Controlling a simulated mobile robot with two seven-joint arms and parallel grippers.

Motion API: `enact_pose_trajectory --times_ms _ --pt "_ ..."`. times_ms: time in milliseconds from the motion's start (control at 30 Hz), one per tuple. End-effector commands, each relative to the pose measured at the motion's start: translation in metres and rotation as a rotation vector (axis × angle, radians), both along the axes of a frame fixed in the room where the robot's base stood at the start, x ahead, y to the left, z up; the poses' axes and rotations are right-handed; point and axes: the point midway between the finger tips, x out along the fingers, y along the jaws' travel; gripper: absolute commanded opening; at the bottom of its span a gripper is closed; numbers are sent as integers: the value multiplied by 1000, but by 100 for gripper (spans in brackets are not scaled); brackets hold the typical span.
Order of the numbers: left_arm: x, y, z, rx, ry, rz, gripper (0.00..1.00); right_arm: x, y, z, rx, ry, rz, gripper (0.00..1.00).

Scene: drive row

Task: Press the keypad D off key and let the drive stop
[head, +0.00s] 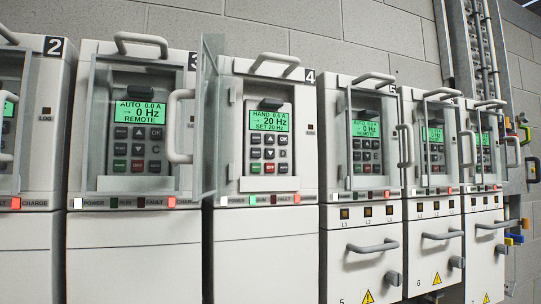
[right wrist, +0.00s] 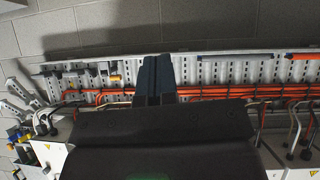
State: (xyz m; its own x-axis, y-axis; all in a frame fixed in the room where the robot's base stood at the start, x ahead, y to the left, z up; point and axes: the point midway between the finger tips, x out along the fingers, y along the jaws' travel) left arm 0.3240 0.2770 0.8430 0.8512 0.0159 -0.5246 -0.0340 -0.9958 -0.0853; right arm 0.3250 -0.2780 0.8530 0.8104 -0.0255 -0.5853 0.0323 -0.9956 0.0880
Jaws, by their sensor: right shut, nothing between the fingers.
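Drive 4 (head: 306,235) stands in the middle of the row in the head view, with its clear keypad door (head: 208,110) swung open to the left. Its keypad (head: 283,181) is uncovered. The green display (head: 269,121) reads HAND, 20 Hz, SET 20 Hz. A red key (head: 269,168), which looks like the off key, sits in the bottom row beside a green key (head: 255,168). The green run lamp (head: 252,200) is lit. My right gripper (right wrist: 154,78) shows in the right wrist view, fingers together and empty, with no keypad visible there. My left gripper is out of view.
Drive 3 (head: 130,250) shows AUTO, 0 Hz, REMOTE behind its door. Several other drives with handles line the row on both sides. The right wrist view shows a wall, grey slotted ducts (right wrist: 235,70) and orange cables (right wrist: 215,91).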

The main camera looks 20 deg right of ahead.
Motion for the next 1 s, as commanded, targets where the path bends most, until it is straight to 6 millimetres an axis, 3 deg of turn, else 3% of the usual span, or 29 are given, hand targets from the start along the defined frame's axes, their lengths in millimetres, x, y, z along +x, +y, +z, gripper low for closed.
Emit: enact_pose_trajectory --times_ms 267,367,700,1000 --pt "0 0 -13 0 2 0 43 1 -3 25 -36 159 -13 0" --pt "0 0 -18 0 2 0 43 9 -7 45 -81 188 -9 0" --pt "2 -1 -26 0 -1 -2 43 87 -25 155 -383 -67 37 0" --pt "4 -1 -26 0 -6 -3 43 147 -21 259 -652 -441 86 0"
